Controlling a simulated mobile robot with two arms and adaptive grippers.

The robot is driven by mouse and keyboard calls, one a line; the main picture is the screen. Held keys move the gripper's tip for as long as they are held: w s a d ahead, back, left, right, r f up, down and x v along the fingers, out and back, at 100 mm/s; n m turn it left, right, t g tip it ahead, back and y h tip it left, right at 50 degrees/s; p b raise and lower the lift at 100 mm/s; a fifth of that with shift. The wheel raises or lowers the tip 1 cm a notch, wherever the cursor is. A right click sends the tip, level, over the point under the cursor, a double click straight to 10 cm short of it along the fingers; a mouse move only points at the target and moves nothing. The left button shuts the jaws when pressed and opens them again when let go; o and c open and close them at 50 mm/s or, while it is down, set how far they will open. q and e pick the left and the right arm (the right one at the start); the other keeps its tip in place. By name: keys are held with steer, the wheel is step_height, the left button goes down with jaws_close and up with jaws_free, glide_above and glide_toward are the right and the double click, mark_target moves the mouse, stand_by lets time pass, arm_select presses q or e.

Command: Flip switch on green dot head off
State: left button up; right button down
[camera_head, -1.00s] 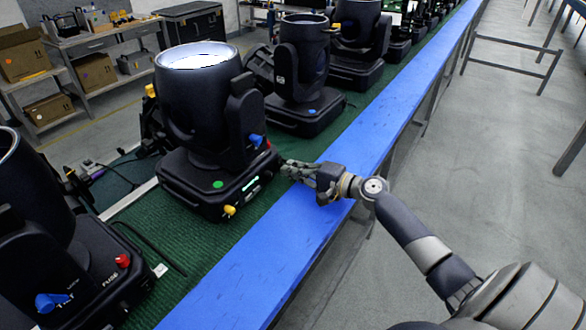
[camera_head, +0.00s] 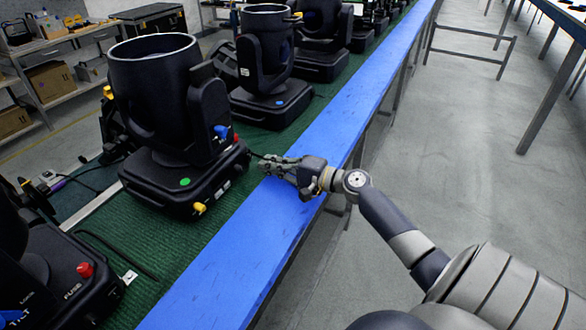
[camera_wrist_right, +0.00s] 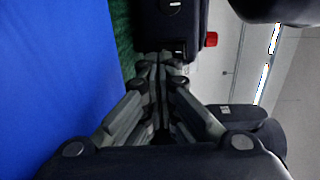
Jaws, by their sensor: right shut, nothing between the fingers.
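The green dot head is a black moving light (camera_head: 160,90) on a square base (camera_head: 190,185), with a green dot (camera_head: 185,181) on the base's top. Its lens is dark and the display on its side is unlit. A yellow knob (camera_head: 199,208), a blue knob (camera_head: 221,131) and a red knob (camera_head: 236,138) show on it. My right gripper (camera_head: 264,161) is shut and empty, just right of the base, above the blue strip's edge. In the right wrist view, the shut fingers (camera_wrist_right: 161,58) point at a dark body; the switch cannot be made out clearly. My left gripper is out of view.
A blue strip (camera_head: 225,265) runs along the bench beside the green mat (camera_head: 82,226). A blue dot head (camera_head: 262,65) stands behind, and another black head (camera_head: 70,275) stands at lower left.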

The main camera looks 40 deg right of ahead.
steer(key=v, duration=0.9)
steer(key=shift+f, duration=0.1)
